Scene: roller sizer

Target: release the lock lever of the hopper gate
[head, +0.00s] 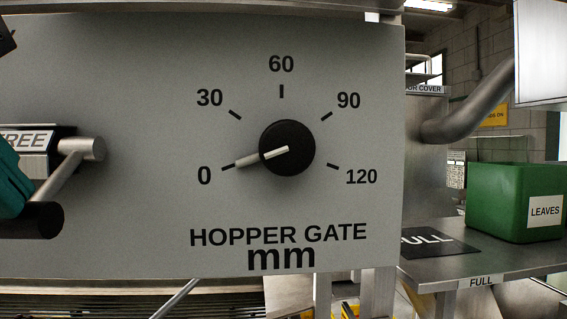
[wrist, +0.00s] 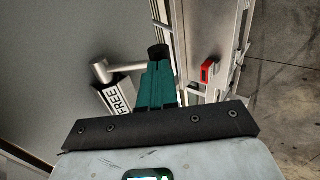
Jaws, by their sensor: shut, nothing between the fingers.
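The lock lever (head: 62,178) is at the left of the hopper gate panel in the head view. Its metal arm runs from a round pivot down and left to a black knob (head: 35,221). A plate reading "FREE" (head: 30,139) is beside the pivot, partly cut off by the picture edge. In the wrist view the lever (wrist: 125,66) reaches right to its black knob (wrist: 158,51). My gripper (wrist: 157,68) has teal fingers, shut and empty, with tips right by the knob. I cannot tell if they touch it. The gripper (head: 12,185) also shows at the head view's left edge.
The grey panel (head: 130,225) carries a hopper gate dial (head: 287,148) with its pointer near 0. A green bin marked "LEAVES" (head: 510,200) stands on a metal shelf at the right. A red part (wrist: 207,70) is on the frame in the wrist view.

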